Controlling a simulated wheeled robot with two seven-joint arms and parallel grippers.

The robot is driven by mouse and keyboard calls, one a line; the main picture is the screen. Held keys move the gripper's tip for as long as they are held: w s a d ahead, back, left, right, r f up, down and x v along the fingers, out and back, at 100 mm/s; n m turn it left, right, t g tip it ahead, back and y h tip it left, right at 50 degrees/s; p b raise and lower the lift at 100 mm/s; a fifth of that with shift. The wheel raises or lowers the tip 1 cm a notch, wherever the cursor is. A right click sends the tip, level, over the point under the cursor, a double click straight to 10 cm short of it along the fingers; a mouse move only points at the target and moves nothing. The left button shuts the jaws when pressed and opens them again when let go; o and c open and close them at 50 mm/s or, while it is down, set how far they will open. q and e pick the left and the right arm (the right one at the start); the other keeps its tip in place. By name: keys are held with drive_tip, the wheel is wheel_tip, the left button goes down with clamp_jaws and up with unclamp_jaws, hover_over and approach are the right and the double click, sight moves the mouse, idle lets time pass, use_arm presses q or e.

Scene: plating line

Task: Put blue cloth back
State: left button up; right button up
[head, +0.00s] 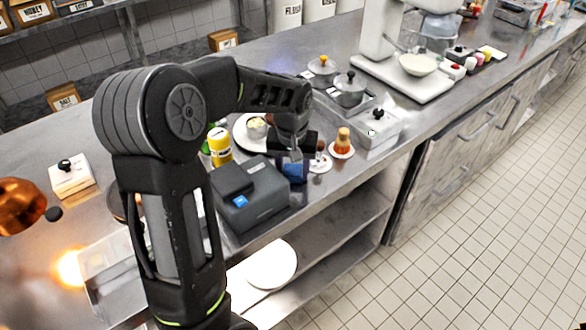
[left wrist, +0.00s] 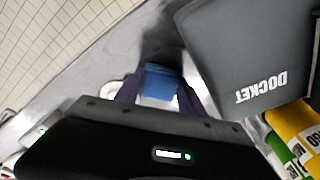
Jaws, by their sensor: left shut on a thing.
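The blue cloth (head: 293,172) is at my left gripper (head: 297,156), just right of the dark docket printer (head: 262,198) near the counter's front edge. In the left wrist view the cloth (left wrist: 160,83) is a folded blue piece between the two dark fingers, and the gripper (left wrist: 158,90) is shut on it. The printer, marked DOCKET (left wrist: 250,50), stands close beside the gripper. I cannot tell whether the cloth touches the counter. My right gripper is not in view.
A yellow bottle (head: 219,148) stands behind the printer. A mixer (head: 380,40) is farther back. The counter's front edge and lower shelf (head: 335,225) are close.

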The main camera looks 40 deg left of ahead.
sight(292, 175)
use_arm(q)
drive_tip(key=shift+f, duration=0.2)
drive_tip(key=o, duration=1.3)
drive_tip(key=shift+r, duration=0.15)
wheel_tip(292, 175, up, 12)
drive_tip(key=s, duration=0.1)
drive_tip(key=shift+s+d+b, duration=0.15)
drive_tip(key=shift+d+b, duration=0.25)
